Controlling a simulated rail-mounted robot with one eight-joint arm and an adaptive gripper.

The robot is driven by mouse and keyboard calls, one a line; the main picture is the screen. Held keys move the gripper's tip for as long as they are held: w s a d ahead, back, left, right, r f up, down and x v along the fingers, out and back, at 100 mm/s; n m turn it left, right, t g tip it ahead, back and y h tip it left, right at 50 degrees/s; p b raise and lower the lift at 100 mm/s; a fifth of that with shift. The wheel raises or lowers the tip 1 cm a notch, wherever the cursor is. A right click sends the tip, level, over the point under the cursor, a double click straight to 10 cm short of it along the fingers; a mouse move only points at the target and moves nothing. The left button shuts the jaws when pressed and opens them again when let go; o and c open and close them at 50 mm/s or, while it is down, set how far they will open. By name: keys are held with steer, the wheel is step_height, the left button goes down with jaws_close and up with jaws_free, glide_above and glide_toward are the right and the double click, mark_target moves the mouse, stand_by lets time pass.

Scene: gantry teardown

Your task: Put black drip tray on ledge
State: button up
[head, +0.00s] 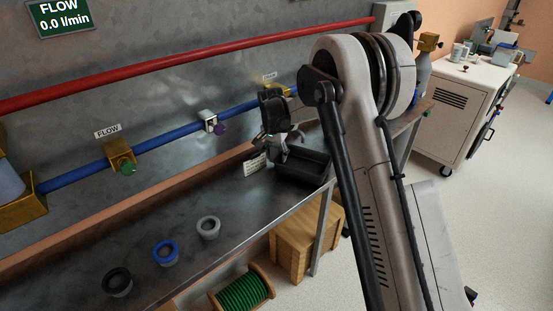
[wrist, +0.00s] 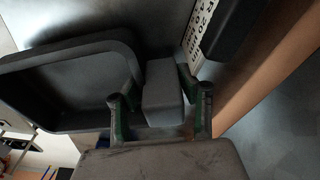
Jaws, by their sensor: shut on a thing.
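The black drip tray (head: 303,178) is at the right part of the dark metal ledge (head: 205,252), roughly level. I cannot tell whether it rests on the ledge or hangs just above. My gripper (head: 280,152) is at the tray's left end, pointing down. In the wrist view the tray (wrist: 70,92) fills the left side. A block-like grip on its end (wrist: 162,97) sits between the fingertips of my gripper (wrist: 160,100), which are shut on it.
Black (head: 117,282), blue (head: 166,253) and grey (head: 208,228) rings lie on the ledge's near left part. A white label (head: 255,165) is beside the tray. A blue pipe (head: 75,174) with valves runs along the wall behind. A wooden crate (head: 300,248) stands below.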

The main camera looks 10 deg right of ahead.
steer(key=shift+f, duration=0.7)
steer(key=o, duration=1.3)
steer(key=shift+f, duration=0.1)
steer(key=shift+c, duration=0.2)
